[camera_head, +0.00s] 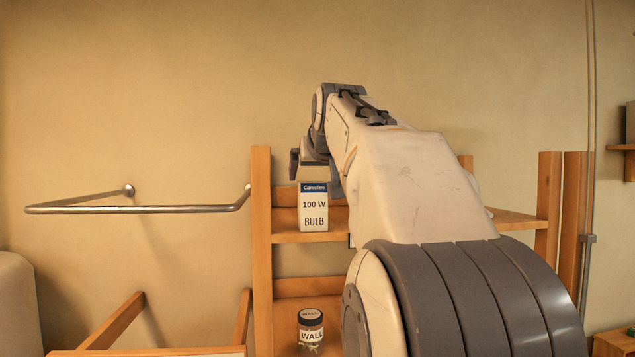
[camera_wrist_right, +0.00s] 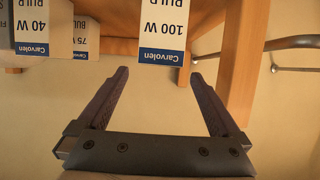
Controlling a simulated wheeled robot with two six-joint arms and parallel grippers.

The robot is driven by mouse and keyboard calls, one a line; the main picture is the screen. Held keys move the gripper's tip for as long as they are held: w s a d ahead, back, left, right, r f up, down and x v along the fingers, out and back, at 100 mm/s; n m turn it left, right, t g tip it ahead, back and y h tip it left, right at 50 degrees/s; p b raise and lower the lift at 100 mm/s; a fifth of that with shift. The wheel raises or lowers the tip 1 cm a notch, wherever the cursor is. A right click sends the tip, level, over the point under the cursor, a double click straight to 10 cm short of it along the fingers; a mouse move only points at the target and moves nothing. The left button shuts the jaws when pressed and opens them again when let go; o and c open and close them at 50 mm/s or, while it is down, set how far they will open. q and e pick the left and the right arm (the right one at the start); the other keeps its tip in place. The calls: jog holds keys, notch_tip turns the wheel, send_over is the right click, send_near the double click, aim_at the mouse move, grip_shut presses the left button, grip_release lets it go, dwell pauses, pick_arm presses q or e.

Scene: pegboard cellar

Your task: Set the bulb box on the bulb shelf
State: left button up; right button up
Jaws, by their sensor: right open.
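The bulb box (camera_head: 313,207), white with a blue top band and marked 100 W BULB, stands upright on the upper wooden shelf (camera_head: 400,222), near its left post. My right gripper (camera_head: 315,172) is open just above the box. In the right wrist view, which is upside down, the box (camera_wrist_right: 163,28) shows just beyond the spread fingertips of the gripper (camera_wrist_right: 158,72), with nothing held between them. My right arm hides much of the shelf in the head view. My left gripper is out of view.
The right wrist view shows a 40 W box (camera_wrist_right: 30,25) and a 75 W box (camera_wrist_right: 86,38) on the same shelf. A jar labelled WALL (camera_head: 311,329) stands on the lower shelf. A metal rail (camera_head: 135,208) juts from the wall at left.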

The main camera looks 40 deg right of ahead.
jog(key=shift+b+v, duration=0.3)
jog(key=shift+v, duration=1.3)
jog(key=w+a+f+n+g+y, duration=0.1)
jog(key=a+f+n+g+y, duration=0.2)
jog(key=a+f, duration=0.9)
jog(key=w+a+f+n+g+y, duration=0.1)
jog(key=w+a+f+n+y, duration=0.3)
jog(key=a+f, duration=0.85)
jog(key=s+a+f+n+g+y, duration=0.2)
jog(key=s+a+f+n+g, duration=0.25)
jog(key=s+a+f, duration=1)
jog(key=s+f+n+g, duration=0.1)
jog(key=s+f, duration=0.3)
jog(key=s, duration=0.2)
jog(key=s+d+f+n+g+h, duration=0.1)
jog(key=s+f+g, duration=0.1)
jog(key=s+f, duration=0.2)
jog(key=s, duration=0.3)
jog(key=shift+s+d+f, duration=0.3)
jog(key=shift+s+f, duration=0.05)
